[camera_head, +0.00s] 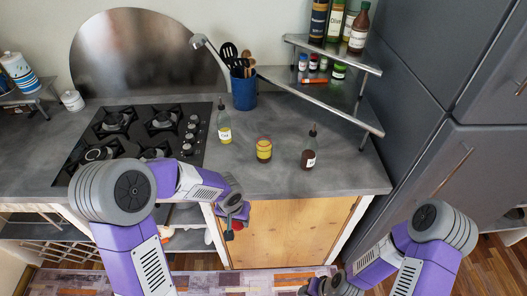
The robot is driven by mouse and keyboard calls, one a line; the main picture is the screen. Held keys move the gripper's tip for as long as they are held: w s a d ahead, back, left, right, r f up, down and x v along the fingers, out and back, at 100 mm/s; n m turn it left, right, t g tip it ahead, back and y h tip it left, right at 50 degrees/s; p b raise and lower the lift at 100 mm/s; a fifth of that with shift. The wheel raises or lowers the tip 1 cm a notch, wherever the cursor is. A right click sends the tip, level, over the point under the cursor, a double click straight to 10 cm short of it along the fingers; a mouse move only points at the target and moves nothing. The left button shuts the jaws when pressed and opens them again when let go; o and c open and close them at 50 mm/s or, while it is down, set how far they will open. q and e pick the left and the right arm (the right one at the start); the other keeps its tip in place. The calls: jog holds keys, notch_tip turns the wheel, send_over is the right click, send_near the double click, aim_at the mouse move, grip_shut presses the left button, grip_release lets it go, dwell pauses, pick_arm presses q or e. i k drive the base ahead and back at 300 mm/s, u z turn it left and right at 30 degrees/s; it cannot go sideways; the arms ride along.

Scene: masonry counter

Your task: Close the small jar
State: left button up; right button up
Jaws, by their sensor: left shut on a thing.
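A small jar (264,152) with a yellow label and a reddish top part stands upright on the grey counter, between two bottles. My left gripper (232,226) is in front of the counter's front edge, lower and nearer than the jar, and apart from it. It is shut on a small red thing (237,225), which may be a lid; the fingers hide most of it. My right gripper (328,287) is low at the bottom edge of the view, partly cut off, and its fingers cannot be made out.
A bottle with a pale label (224,128) stands left of the jar and a dark bottle (308,156) right of it. A blue utensil holder (244,92) is behind. A gas hob (135,138) lies left; a metal corner shelf (325,95) with bottles and spice jars stands right.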

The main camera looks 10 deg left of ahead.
aim_at(265, 146)
jog(key=u, duration=0.55)
jog(key=k, duration=1.3)
jog(key=z, duration=0.25)
jog(key=i, duration=1.7)
jog(key=u, duration=0.7)
